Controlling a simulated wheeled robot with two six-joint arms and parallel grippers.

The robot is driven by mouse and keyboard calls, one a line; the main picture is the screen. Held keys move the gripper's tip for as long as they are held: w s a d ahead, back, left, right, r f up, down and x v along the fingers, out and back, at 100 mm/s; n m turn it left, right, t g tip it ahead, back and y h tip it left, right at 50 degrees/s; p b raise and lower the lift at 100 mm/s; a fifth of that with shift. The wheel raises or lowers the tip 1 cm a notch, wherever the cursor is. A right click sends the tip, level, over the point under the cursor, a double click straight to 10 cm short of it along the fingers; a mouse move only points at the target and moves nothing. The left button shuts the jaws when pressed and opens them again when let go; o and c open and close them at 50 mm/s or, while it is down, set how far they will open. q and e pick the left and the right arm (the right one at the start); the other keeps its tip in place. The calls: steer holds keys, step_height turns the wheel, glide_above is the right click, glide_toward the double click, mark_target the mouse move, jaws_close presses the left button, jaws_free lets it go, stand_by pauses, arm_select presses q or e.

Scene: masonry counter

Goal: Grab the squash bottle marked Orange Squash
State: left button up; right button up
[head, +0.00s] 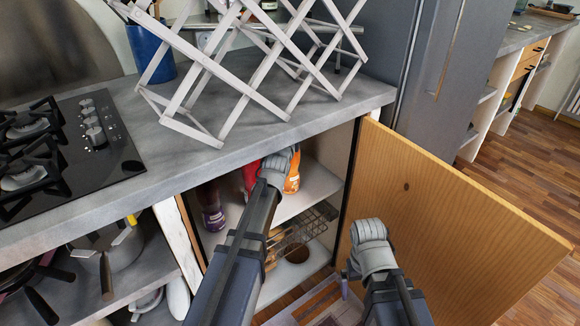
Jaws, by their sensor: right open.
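An orange bottle (292,184) stands on the upper shelf of the open cupboard, partly hidden behind my left wrist. Its label is too small to read. A red bottle (250,176) is just left of it, and a dark purple bottle (213,217) stands further left and nearer. My left arm reaches into the cupboard opening, with its wrist (279,166) in front of the orange and red bottles. Its fingers are hidden, so any contact cannot be seen. My right gripper (349,274) is open, low in front of the cupboard, apart from the bottles.
The open wooden door (450,225) bounds the right side. The grey counter (190,150) overhangs the shelf and carries a folding wooden rack (235,75), a blue container (150,52) and a hob (70,150). A wire rack (318,216) is below the shelf.

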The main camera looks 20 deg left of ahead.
arm_select(q)
jaws_close()
stand_by(0.3)
stand_by(0.9)
